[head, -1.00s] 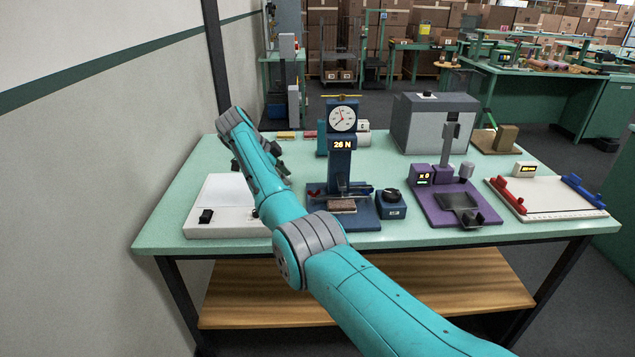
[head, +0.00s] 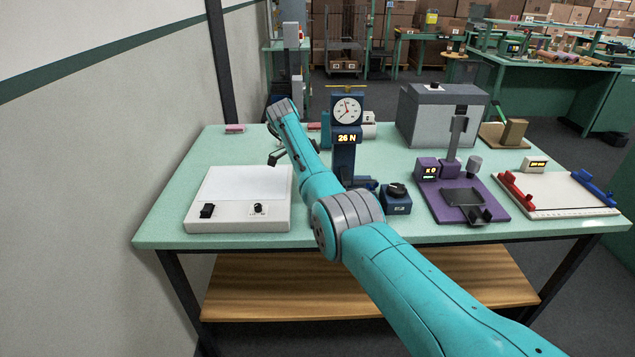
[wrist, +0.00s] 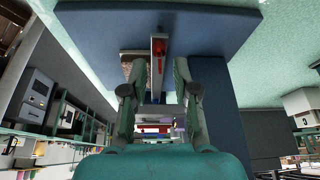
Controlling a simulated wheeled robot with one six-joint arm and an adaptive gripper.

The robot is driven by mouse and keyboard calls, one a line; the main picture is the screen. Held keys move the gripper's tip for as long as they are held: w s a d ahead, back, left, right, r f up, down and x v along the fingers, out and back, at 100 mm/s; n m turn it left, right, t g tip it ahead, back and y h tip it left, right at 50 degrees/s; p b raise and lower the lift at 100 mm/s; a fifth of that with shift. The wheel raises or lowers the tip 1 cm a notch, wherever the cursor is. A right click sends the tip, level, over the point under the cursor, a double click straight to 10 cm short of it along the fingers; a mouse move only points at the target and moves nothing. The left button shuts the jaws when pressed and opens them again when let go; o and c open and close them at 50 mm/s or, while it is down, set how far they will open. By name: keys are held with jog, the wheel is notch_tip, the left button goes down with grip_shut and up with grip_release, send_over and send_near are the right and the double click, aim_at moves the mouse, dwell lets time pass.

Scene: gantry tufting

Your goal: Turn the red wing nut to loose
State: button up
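The red wing nut (wrist: 159,48) shows in the wrist view as a small red piece on a pale grey bar, above a blue base plate (wrist: 220,25). My gripper (wrist: 157,78) is open, with its two fingers apart on either side of the bar and the red piece lying ahead between them. I cannot tell whether it touches anything. In the head view the blue tester (head: 345,155) with a round dial reads 26 N. My arm hides its lower front and the wing nut there. One dark finger of my gripper (head: 276,157) shows left of my arm.
A white light box (head: 240,190) stands left of the tester. A blue knob box (head: 397,200) and a purple stand (head: 465,200) are close on its right. A grey box (head: 437,115) stands behind. The table's left rear is mostly clear.

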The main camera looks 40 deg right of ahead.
jog(key=shift+x, duration=0.8)
jog(key=shift+c, duration=0.2)
grip_shut()
jog(key=shift+n, duration=0.3)
jog(key=n+t, duration=0.1)
jog(key=n, duration=0.1)
jog(key=n+t, duration=0.1)
jog(key=n, duration=0.1)
jog(key=shift+n+h, duration=0.3)
jog(key=n+t, duration=0.2)
jog(key=n, duration=0.3)
jog(key=shift+n, duration=0.3)
